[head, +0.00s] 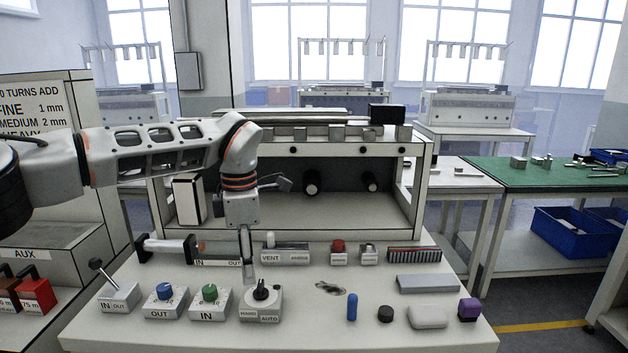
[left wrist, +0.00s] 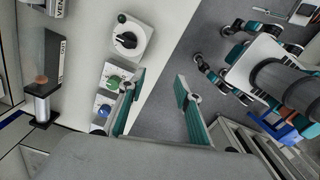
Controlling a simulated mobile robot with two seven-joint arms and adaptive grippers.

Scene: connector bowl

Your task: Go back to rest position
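My left arm reaches in from the left in the head view. Its gripper (head: 246,258) points down over the white control table (head: 390,335), just behind the selector knob box (head: 261,301). In the left wrist view the two fingers of the left gripper (left wrist: 158,108) stand apart with nothing between them. The selector knob (left wrist: 128,40), the green button (left wrist: 114,82) and the blue button (left wrist: 104,110) lie beyond them. Whether the fingertips touch the table is unclear. My right gripper does not show.
A lever box (head: 119,297), blue button box (head: 165,302) and green button box (head: 209,302) line the front left. A blue cylinder (head: 352,307), black knob (head: 385,313) and purple block (head: 469,310) stand at the right. A shelf unit (head: 425,190) rises behind.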

